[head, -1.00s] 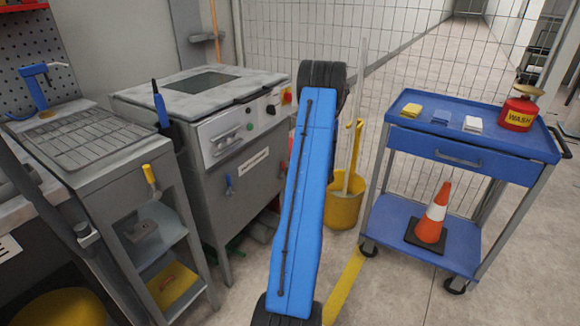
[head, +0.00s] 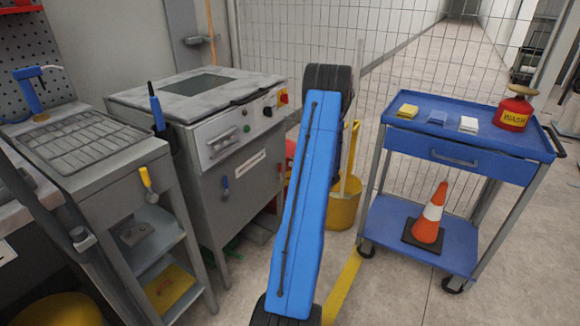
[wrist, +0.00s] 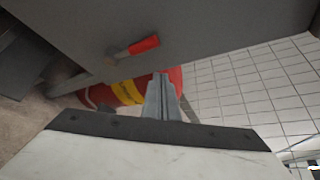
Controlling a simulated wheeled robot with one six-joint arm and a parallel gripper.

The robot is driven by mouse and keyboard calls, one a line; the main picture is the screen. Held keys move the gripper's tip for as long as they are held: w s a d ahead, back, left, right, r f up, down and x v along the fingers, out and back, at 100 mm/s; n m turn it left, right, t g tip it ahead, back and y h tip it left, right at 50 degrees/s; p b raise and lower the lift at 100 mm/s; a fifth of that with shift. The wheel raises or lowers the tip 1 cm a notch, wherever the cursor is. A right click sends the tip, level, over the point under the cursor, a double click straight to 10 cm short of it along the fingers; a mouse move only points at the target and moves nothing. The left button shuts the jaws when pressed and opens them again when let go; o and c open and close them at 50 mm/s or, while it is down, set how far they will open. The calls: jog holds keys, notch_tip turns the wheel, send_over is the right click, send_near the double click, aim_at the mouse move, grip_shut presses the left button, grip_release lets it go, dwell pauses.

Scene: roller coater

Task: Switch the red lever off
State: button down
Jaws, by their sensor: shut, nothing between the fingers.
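The red lever (wrist: 144,45) shows in the wrist view on a grey cabinet face (wrist: 210,25). Its red grip points right from a small metal pivot and is slightly tilted. My gripper (wrist: 163,78) is shut and empty, with its tips just below and right of the red grip in the picture. I see a gap between them in the picture, but cannot tell the depth. In the head view my blue arm hides my gripper and much of the machine's right side, so the lever is not clear there.
A red cylinder with a yellow label (wrist: 125,92) lies beyond my fingers. A yellow bucket (head: 343,208) and blue cart (head: 460,158) stand right.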

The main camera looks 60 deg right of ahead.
jog(key=s+a, duration=0.3)
jog(key=s, duration=0.4)
jog(key=shift+a, duration=0.4)
jog(key=shift+f, duration=0.1)
